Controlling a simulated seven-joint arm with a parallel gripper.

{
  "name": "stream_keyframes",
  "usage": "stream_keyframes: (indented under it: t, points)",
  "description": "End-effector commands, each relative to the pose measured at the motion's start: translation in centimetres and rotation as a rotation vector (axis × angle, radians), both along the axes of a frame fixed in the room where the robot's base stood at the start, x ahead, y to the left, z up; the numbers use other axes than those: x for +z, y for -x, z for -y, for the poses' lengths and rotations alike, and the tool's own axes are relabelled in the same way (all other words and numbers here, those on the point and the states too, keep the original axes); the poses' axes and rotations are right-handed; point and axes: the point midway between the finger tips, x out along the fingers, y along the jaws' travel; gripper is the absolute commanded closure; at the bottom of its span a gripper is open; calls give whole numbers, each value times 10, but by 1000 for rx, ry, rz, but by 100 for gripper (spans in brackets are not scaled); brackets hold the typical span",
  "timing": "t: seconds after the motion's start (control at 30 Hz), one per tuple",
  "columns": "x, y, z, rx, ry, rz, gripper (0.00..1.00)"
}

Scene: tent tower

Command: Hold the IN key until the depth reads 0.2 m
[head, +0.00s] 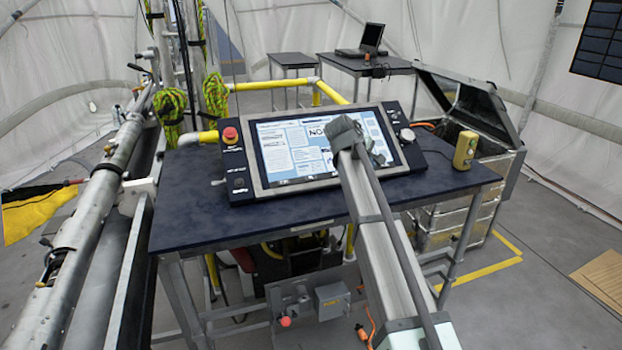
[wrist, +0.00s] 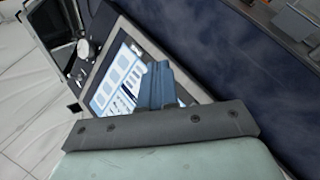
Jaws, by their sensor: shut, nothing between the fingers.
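The control panel (head: 270,184) stands tilted on the dark blue table, with a lit touchscreen (head: 285,160) in a pale frame. The screen shows white and blue boxes and large dark letters, partly hidden by my gripper. I cannot make out the IN key or a depth reading. My gripper (head: 378,158) is shut and empty, in front of the right half of the screen. In the wrist view my shut fingers (wrist: 158,84) lie over the screen (wrist: 115,88). I cannot tell whether they touch it.
A red stop button (head: 230,133) sits at the panel's upper left and a knob (head: 407,135) at its right. A yellow handheld device (head: 465,150) stands at the right of the table (head: 200,225). An open metal case (head: 470,110) is behind it. The table's front left is clear.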

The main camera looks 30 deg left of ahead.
Motion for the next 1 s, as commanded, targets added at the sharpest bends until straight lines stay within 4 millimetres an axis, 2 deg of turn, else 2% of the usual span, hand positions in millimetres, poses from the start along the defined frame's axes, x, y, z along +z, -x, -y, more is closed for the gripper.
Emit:
stream_keyframes:
  t: [0.03,0.2,0.43,0.63,1.0]
  points:
    - [3,12,-16,10,8,22,100]
    - [12,43,-60,29,26,98,100]
    - [23,79,-105,53,36,185,100]
    - [28,94,-122,63,37,222,100]
    - [29,97,-125,64,37,229,100]
